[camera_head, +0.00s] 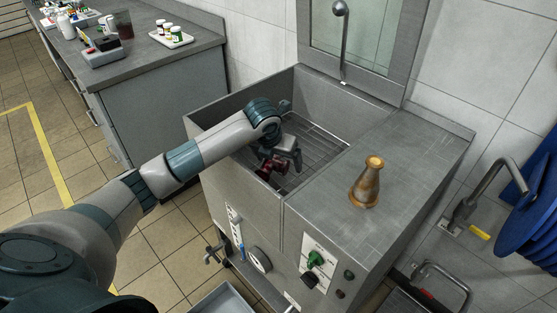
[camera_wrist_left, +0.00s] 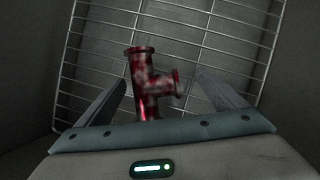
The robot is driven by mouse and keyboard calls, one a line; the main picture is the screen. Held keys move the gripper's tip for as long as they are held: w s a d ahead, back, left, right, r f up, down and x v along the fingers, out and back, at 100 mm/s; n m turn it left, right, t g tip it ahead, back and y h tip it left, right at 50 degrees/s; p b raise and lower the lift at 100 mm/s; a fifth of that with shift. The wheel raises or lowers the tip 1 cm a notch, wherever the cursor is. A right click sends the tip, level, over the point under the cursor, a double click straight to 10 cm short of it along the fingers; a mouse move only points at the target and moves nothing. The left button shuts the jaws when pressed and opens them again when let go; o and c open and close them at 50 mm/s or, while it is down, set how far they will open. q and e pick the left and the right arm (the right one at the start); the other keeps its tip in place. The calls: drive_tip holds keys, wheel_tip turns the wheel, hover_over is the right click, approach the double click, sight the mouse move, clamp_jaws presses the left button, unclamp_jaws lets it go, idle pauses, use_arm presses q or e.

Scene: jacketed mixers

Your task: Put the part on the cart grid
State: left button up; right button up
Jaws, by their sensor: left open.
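The part is a dark red, blotchy metal tee-shaped pipe piece (camera_head: 268,170), low in the steel basin. In the left wrist view the red tee (camera_wrist_left: 150,82) shows over a wire grid (camera_wrist_left: 95,55), with its side branch pointing right. My left gripper (camera_head: 280,160) reaches down into the basin at the tee. In the left wrist view my open left gripper (camera_wrist_left: 161,78) has one finger on each side of the tee, with gaps between. The tee's lower end is hidden by the gripper body. My right gripper is not in view. I cannot clearly identify a cart.
The basin walls (camera_head: 240,185) surround the gripper closely. A grey tray (camera_head: 226,300) shows at the bottom edge. A bench (camera_head: 150,55) with bottles and tools stands back left.

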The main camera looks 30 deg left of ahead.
use_arm(q)
drive_tip(key=shift+s+r, duration=0.1)
drive_tip(key=shift+r, duration=0.15)
drive_tip(key=b+v, duration=0.1)
drive_tip(key=v, duration=1)
drive_tip(key=shift+s+r, duration=0.2)
drive_tip(key=shift+r, duration=0.1)
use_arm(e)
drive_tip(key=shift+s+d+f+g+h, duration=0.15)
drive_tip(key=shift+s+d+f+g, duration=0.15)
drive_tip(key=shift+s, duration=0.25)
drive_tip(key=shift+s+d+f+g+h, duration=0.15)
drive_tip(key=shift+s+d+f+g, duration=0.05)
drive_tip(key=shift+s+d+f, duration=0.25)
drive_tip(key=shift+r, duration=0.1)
